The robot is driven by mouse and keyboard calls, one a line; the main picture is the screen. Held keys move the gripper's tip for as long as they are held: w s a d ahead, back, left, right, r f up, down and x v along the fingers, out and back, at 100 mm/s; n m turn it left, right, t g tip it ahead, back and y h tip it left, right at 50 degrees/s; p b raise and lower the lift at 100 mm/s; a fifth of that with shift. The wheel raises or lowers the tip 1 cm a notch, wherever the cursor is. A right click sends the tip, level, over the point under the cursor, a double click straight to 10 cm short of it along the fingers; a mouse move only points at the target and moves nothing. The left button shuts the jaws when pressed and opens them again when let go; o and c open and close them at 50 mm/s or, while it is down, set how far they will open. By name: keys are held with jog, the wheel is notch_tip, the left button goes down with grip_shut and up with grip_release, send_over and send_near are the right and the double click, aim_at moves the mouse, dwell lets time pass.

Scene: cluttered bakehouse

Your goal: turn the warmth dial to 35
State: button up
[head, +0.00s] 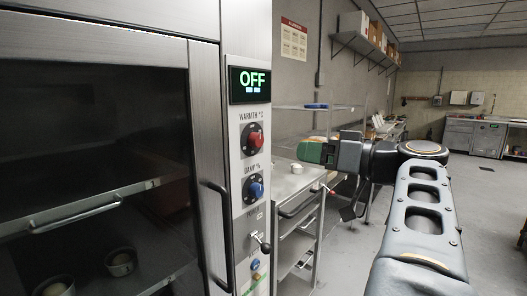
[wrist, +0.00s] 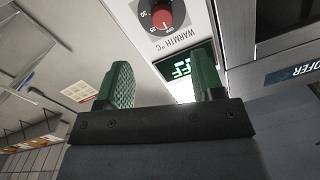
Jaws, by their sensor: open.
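The warmth dial is a red knob on a dark round scale (head: 253,138), under the label "WARMTH °C" on the cabinet's control strip. It also shows in the wrist view, upside down near the top edge (wrist: 164,17). Its exact setting is too small to read. The display above it (head: 250,85) reads "OFF". My gripper (head: 313,151) has green fingers and is to the right of the dial, apart from it. In the wrist view my gripper (wrist: 164,82) is open and empty, with the display partly behind the right finger.
A blue "DAMP %" dial (head: 254,190) sits below the red one, with a black-knobbed lever (head: 262,243) lower down. A dark door handle (head: 218,230) stands out left of the strip. Open floor lies at right.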

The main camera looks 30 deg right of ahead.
aim_at(260, 140)
jog(key=p+x, duration=0.1)
jog(key=x, duration=0.7)
jog(key=r+p+x, duration=0.1)
jog(key=x, duration=0.4)
jog(key=shift+w+r+p, duration=0.1)
jog(key=shift+p, duration=0.2)
jog(key=c, duration=0.9)
